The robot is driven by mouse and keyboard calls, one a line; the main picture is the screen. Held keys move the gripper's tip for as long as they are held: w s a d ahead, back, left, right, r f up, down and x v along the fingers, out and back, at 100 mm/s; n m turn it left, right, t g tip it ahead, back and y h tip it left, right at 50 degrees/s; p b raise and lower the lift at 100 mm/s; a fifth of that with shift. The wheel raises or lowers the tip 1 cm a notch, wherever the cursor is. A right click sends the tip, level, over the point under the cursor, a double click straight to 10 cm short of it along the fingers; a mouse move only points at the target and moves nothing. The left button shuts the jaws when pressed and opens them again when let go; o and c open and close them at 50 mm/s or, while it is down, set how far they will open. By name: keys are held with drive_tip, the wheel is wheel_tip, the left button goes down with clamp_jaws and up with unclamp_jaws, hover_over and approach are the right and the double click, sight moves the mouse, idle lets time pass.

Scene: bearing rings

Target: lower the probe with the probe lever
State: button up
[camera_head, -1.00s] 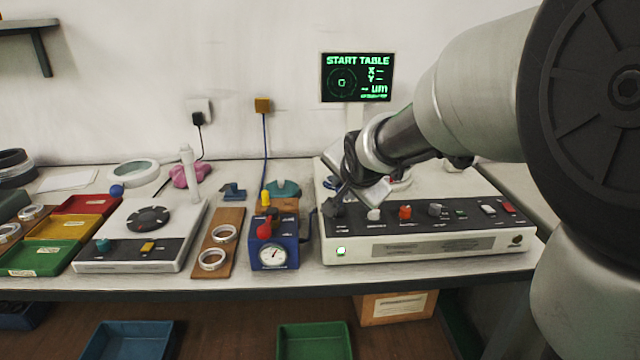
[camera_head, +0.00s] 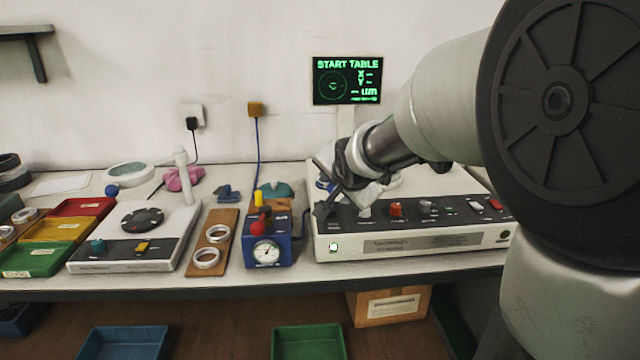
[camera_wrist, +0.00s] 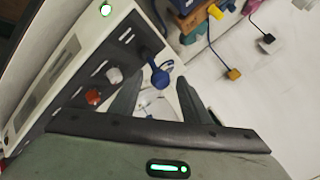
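The white measuring unit (camera_head: 430,242) stands at the right of the bench, with a dark control panel along its front. In the wrist view a blue-tipped lever (camera_wrist: 160,79), apparently the probe lever, stands by the panel's end. My gripper (camera_wrist: 159,84) is open, its two dark fingers spread on either side of the blue tip; I cannot tell whether they touch it. In the head view my gripper (camera_head: 334,190) is over the unit's left part, and my wrist hides much of its top. I cannot make out the probe.
A white knob (camera_wrist: 114,75) and a red knob (camera_wrist: 93,97) sit along the panel. A blue gauge box (camera_head: 268,250) stands close left of the unit. The screen (camera_head: 347,80) behind reads START TABLE. Two rings lie on a wooden board (camera_head: 222,228) further left.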

drive_tip(key=p+v, duration=0.2)
drive_tip(key=v, duration=1.5)
drive_tip(key=shift+r, duration=0.15)
drive_tip(key=shift+s, duration=0.2)
idle(1.0)
